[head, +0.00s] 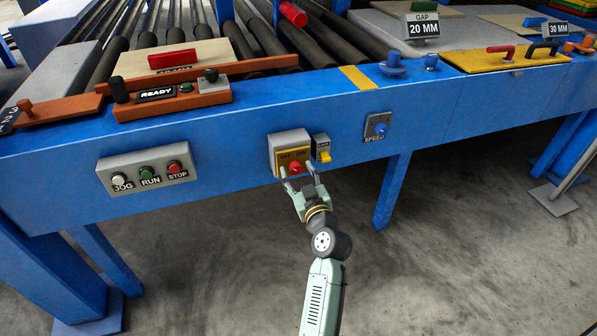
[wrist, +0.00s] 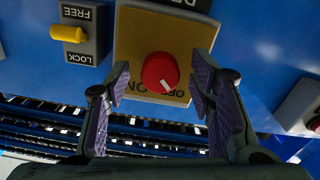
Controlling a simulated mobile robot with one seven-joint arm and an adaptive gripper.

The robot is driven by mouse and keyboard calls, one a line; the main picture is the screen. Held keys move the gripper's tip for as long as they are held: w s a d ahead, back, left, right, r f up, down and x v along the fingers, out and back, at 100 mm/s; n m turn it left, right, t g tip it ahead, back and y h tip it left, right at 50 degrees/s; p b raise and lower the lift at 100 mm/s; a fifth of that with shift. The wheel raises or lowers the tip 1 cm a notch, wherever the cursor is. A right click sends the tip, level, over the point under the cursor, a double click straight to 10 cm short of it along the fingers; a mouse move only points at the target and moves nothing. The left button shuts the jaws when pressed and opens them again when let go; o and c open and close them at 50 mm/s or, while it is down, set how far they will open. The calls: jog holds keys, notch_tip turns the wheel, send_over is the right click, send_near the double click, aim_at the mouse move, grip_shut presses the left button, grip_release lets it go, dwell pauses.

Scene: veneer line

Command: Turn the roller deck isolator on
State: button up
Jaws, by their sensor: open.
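The isolator is a grey box (head: 275,137) on the blue front beam, with a yellow plate marked OFF and ON and a red round knob (head: 295,168). In the wrist view, upside down, the red knob (wrist: 160,72) sits on the yellow plate (wrist: 135,40). Its white mark points to the lower right, toward the OFF lettering. My gripper (head: 298,175) is at the knob from below and in front. In the wrist view my gripper (wrist: 161,84) is open, one finger on each side of the knob, with gaps visible; contact is not seen.
A small yellow lever (wrist: 68,34) marked FREE and LOCK is beside the isolator. A JOG, RUN, STOP panel (head: 147,165) is to the left, a blue SPEED knob (head: 380,128) to the right. Open floor lies in front of the beam.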

jog(key=shift+c, duration=0.5)
jog(key=c, duration=1.1)
